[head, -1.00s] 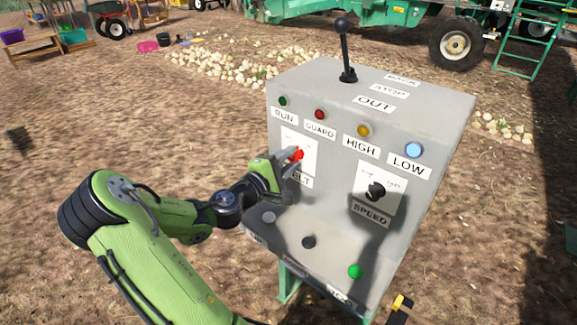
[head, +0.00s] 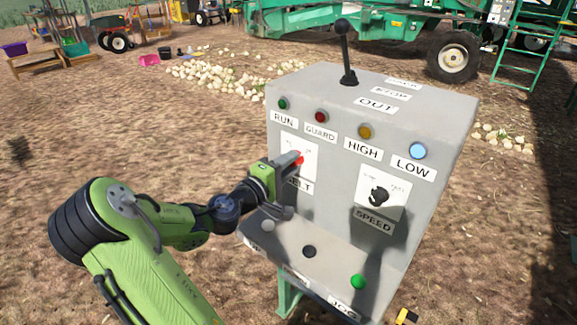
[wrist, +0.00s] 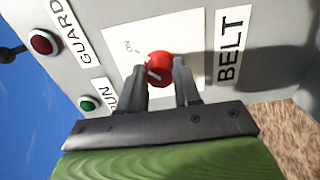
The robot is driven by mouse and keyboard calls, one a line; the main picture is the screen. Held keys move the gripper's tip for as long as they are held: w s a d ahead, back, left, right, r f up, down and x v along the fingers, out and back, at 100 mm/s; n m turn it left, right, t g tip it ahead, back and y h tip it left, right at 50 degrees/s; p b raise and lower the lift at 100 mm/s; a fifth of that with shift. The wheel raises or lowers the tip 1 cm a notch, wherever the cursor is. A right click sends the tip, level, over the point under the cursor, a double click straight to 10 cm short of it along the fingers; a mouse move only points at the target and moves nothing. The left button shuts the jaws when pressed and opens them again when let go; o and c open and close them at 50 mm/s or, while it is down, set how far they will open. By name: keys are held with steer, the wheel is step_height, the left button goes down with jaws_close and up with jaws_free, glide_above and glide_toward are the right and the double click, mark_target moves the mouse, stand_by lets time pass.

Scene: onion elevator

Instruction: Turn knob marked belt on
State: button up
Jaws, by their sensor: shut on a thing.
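The red belt knob (head: 299,159) sits on a white plate on the front face of the grey control box, above the label BELT. In the wrist view the red knob (wrist: 159,68) is between the two fingertips, with a white pointer line on its face. An "ON" mark shows on the plate (wrist: 128,48) near it. My gripper (head: 291,160) reaches the knob from the left, and in the wrist view my gripper (wrist: 162,78) is shut on its sides. In the head view the fingers partly hide the knob and the label.
A black speed knob (head: 379,194) is to the right on the same face. Indicator lamps line the top. A lever (head: 343,50) stands on top of the box. Buttons, including a green one (head: 358,282), sit on the lower ledge close under my gripper.

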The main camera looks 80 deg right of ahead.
steer(key=shift+f, duration=0.1)
steer(key=o, duration=1.1)
steer(key=shift+c, duration=0.2)
steer(key=p+v, duration=0.2)
steer(key=v, duration=1.4)
